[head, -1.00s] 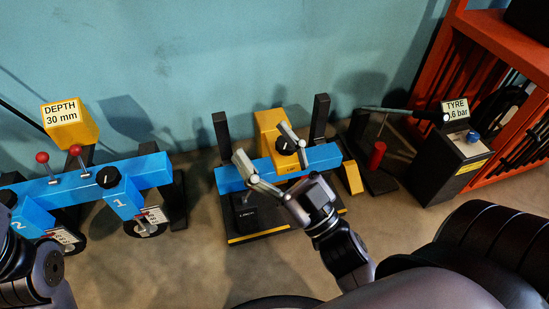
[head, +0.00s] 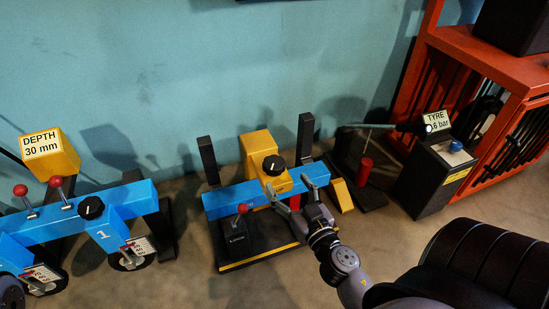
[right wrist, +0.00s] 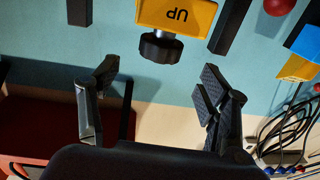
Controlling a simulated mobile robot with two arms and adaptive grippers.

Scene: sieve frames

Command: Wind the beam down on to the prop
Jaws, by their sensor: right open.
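The blue beam (head: 225,202) lies across a black stand between two dark posts. A yellow block (head: 255,147) at its middle carries a black knob (head: 274,165) with a white mark. In the right wrist view the knob (right wrist: 160,48) sits under the block's upside-down "UP" label (right wrist: 176,14). My right gripper (head: 289,188) is open and empty, its fingertips just in front of and right of the knob. The wrist view shows the knob beyond the spread fingers (right wrist: 157,92). I cannot tell which piece is the prop. My left gripper is out of view.
A red-knobbed lever (head: 242,209) stands on the black box at front left. A yellow wedge (head: 341,195) and a red cylinder (head: 365,171) stand to the right, then the tyre box (head: 435,175) and orange rack. A second blue beam (head: 145,203) is at left.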

